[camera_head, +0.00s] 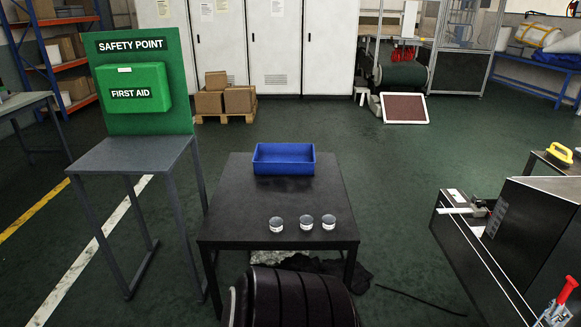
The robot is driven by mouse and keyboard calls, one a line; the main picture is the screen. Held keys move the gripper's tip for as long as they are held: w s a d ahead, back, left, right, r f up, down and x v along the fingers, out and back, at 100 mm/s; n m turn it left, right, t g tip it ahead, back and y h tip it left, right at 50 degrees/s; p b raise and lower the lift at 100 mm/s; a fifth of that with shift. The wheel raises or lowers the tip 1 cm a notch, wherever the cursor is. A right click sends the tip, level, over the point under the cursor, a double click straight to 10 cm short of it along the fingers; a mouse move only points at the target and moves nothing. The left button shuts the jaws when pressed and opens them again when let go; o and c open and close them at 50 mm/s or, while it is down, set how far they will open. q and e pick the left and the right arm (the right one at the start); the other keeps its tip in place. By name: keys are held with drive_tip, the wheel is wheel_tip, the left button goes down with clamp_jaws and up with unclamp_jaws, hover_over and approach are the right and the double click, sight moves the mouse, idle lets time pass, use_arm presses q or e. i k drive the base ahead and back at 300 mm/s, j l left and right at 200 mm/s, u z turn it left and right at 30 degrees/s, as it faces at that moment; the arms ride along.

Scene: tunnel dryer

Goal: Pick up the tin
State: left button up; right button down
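Three small round tins stand upright in a row near the front edge of the dark table: a left tin (276,224), a middle tin (306,222) and a right tin (328,222). Each has a grey top and a pale band low on its side. They look alike and stand apart, the middle and right ones closer together. The dark table (235,205) is in the middle of the view. Neither of my grippers shows in the head view.
A blue bin (284,170) sits at the table's back edge. A grey stand (133,155) with a green first aid box (131,88) is close on the left. A dark bench (535,235) with clamps is on the right. Bare table lies between bin and tins.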

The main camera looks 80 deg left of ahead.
sight(276, 223)
drive_tip(key=j+u, duration=0.1)
drive_tip(key=u, duration=2.7)
